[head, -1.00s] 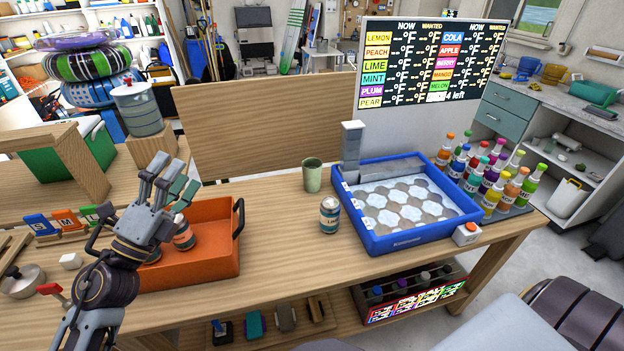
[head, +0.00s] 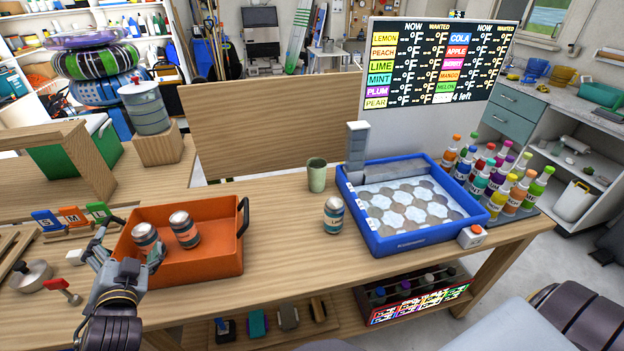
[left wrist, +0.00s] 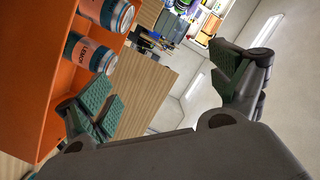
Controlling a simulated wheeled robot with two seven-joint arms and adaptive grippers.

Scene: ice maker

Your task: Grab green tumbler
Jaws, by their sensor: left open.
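The green tumbler (head: 317,175) stands upright on the workbench in the head view, left of the blue tray and behind a lone can. My left gripper (head: 128,262) is at the left front corner of the orange bin, well away from the tumbler. Part of it is hard to make out against the bin. In the left wrist view the left gripper (left wrist: 165,90) has its green-padded fingers spread wide, with nothing between them. The tumbler does not show in that view. My right gripper is not in view.
The orange bin (head: 205,268) holds two cans, which also show beside the fingers in the left wrist view. A lone can (head: 333,217) stands in front of the tumbler. The blue tray (head: 420,240) and several bottles stand to the right. Bench between bin and lone can is clear.

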